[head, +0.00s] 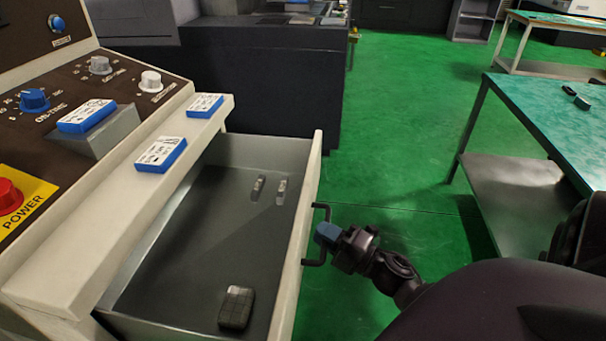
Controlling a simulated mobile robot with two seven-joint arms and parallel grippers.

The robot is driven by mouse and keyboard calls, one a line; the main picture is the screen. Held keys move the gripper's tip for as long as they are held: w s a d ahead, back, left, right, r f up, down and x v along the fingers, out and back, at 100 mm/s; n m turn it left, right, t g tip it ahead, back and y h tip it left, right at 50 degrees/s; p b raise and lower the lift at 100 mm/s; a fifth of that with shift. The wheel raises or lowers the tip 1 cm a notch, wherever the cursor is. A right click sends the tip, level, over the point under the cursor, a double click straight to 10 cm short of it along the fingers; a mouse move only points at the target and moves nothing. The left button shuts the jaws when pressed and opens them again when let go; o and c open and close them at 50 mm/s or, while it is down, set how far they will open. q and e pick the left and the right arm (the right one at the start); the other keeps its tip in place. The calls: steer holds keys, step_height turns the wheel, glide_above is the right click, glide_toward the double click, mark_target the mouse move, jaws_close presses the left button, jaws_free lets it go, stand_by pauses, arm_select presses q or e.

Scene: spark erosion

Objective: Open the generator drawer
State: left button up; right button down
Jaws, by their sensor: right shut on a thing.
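The generator drawer (312,200) stands pulled out from the cream generator cabinet (60,285), and its grey inside shows. A dark bracket handle (318,207) is on the outer face of its front panel. My right gripper (324,234) is at this handle, its blue fingertips shut on it. The arm reaches in from the lower right. Inside the drawer lie a dark block (236,307) near the front and two small metal pieces (281,191) toward the back. My left gripper is not in view.
Blue-and-white boxes (161,154) lie on the cabinet ledge and on a grey block. A red power button (8,197) and several knobs are on the panel. A green-topped table (545,125) stands at right. Green floor (400,150) is clear between.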

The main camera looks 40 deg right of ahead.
steer(key=shift+s+d, duration=0.5)
steer(key=shift+s, duration=0.1)
steer(key=c, duration=1.1)
jaws_free()
steer(key=v, duration=1)
steer(key=shift+s+d, duration=0.15)
steer(key=shift+s, duration=0.25)
